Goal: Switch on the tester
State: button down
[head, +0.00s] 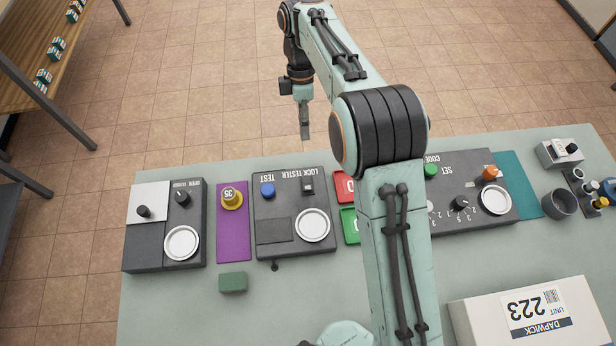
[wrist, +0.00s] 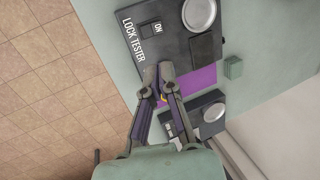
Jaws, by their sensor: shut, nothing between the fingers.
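The lock tester (head: 274,210) is a dark box on the table with a small black rocker switch (head: 308,187), a blue TEST button (head: 267,190) and a round silver plate (head: 313,225). In the wrist view the tester (wrist: 176,48) shows its switch (wrist: 150,31) beside an ON label. I cannot tell which way the switch is set. My gripper (head: 304,136) is shut and empty, pointing down near the table's far edge, apart from the switch. In the wrist view its fingertips (wrist: 158,72) overlap the tester's edge, and the blue button is hidden there.
Left of the tester are a purple mat (head: 234,245) with a yellow knob-like piece (head: 231,198) and another control box (head: 145,248). A green block (head: 233,282) lies in front. My arm partly covers red and green pieces at right. A white carton (head: 480,318) stands front right.

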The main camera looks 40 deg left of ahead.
aim_at(308, 184)
jog(key=x, duration=1.4)
jog(key=shift+f, duration=0.2)
jog(key=shift+w+a+r, duration=0.15)
jog(key=shift+w+a, duration=0.35)
jog(key=shift+w, duration=0.05)
notch_tip(308, 184, up, 14)
jog(key=shift+w+a, duration=0.3)
dwell(0.4)
dwell(0.4)
